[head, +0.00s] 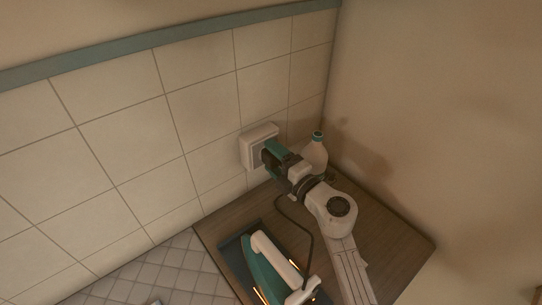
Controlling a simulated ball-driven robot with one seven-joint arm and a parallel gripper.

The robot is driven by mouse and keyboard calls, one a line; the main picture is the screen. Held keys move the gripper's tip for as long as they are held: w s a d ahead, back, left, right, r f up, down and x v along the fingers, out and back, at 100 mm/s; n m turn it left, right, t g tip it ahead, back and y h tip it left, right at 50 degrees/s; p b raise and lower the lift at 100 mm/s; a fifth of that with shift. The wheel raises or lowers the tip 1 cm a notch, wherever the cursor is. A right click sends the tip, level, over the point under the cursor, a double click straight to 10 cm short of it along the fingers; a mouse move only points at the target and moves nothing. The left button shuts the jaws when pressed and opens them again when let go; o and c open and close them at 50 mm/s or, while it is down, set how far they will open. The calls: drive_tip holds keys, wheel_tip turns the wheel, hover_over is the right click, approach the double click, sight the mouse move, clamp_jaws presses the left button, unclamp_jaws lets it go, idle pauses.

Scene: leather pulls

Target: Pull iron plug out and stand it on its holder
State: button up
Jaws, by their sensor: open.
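The iron (270,263), teal with a white handle, lies in or on a dark recessed holder (236,262) on the wooden counter. Its dark cord (309,240) runs up from the iron toward the wall. A white socket box (252,137) is fixed on the tiled wall. My gripper (266,156) is at the front of this box, with its jaws open. The plug cannot be made out, as my gripper and wrist cover that spot.
A white bottle with a teal cap (317,148) stands close behind my wrist, by the corner. The wooden counter (402,248) is clear on the right. A plain wall (430,110) bounds the right side. Tiled floor (165,270) shows at lower left.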

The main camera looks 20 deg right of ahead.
sight(278, 162)
drive_tip(key=shift+c, duration=0.2)
drive_tip(key=c, duration=1.3)
drive_tip(key=shift+s, duration=0.1)
drive_tip(key=shift+p+v, duration=1.15)
drive_tip(key=shift+v, duration=1.75)
